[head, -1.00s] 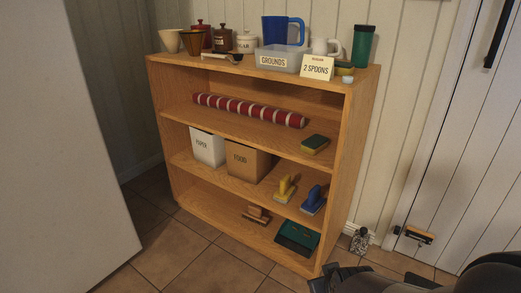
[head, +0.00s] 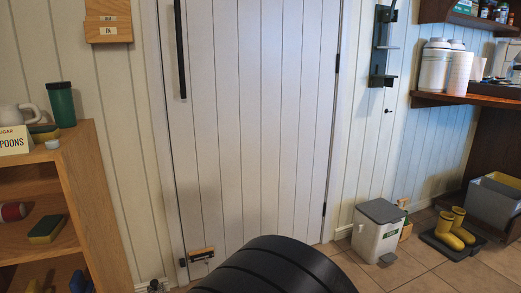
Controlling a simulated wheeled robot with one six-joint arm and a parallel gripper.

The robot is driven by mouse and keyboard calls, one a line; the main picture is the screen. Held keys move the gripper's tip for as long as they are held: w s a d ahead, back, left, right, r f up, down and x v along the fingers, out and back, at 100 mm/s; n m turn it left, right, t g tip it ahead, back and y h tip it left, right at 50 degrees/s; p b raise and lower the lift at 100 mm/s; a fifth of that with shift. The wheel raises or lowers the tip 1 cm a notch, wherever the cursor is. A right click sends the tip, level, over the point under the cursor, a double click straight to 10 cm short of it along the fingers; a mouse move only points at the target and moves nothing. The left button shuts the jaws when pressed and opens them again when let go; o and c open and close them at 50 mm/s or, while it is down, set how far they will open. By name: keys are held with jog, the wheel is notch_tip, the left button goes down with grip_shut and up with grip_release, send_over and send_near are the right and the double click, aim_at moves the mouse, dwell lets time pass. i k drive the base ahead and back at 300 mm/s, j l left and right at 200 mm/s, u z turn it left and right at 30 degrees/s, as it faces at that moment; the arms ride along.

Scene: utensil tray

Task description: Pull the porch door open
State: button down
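The white plank door (head: 250,120) stands in the middle of the head view and looks closed in its frame. A long black vertical bar handle (head: 180,50) is on its upper left side. Dark hinges show along its right edge. A small wooden and black fitting (head: 201,255) sits at the door's bottom left corner. A black rounded part of my own arm covers the bottom middle, in front of the door's foot. My gripper is not in view.
A wooden shelf unit (head: 92,190) stands close on the left. A white pedal bin (head: 377,232) stands right of the door. Yellow boots (head: 453,231) on a dark mat and grey crates (head: 493,197) are at the far right. Tiled floor (head: 425,262) is open at lower right.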

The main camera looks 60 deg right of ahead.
aim_at(249, 85)
jog(key=z, duration=1.75)
